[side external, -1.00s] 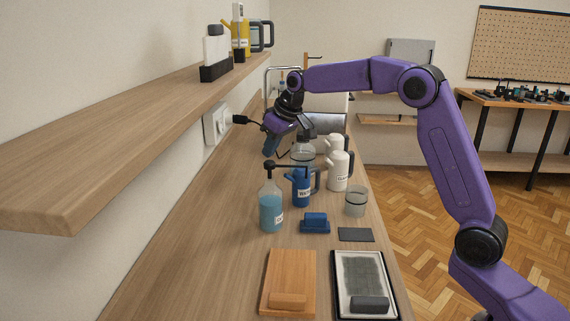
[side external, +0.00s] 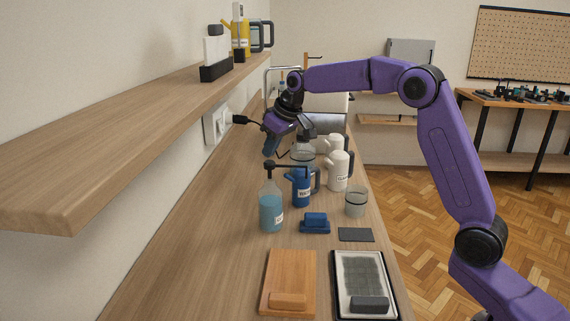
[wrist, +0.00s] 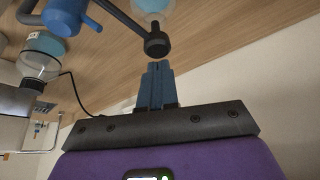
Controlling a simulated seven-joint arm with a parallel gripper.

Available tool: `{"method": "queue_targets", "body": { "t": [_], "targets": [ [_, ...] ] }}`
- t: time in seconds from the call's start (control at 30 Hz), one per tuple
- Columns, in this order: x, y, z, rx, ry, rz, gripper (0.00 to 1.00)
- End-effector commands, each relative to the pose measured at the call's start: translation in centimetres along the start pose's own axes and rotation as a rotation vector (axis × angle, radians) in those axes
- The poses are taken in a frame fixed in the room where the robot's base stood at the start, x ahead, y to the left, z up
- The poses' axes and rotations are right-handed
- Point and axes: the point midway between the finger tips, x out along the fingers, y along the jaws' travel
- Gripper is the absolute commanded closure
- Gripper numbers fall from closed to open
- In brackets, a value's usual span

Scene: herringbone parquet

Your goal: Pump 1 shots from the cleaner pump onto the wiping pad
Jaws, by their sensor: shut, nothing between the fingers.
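The cleaner pump (side external: 271,212) is a clear bottle of blue liquid with a black pump head and a spout pointing right. It stands upright on the counter and also shows at the top of the wrist view (wrist: 152,5). A flat dark grey pad (side external: 356,235), which looks like the wiping pad, lies on the counter to its right. My gripper (side external: 268,151) is shut and empty, behind and above the pump head in the side view. In the wrist view its blue fingertips (wrist: 156,66) point at the black pump head (wrist: 157,45), apparently just short of it; contact cannot be told.
A blue labelled jug (side external: 301,188) stands close right of the bottle, with white jugs (side external: 340,170) and a glass (side external: 355,202) beyond. A blue block (side external: 315,222), wooden board (side external: 289,270) and framed tray (side external: 338,290) lie nearer. A shelf (side external: 120,150) overhangs the left.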

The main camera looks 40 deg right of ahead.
Motion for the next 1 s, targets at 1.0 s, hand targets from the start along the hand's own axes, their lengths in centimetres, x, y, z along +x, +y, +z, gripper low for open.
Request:
{"method": "queue_targets", "body": {
  "t": [1.0],
  "targets": [
    [2.8,0.0,1.4,0.0,-0.002,0.0,1.0]
  ]
}}
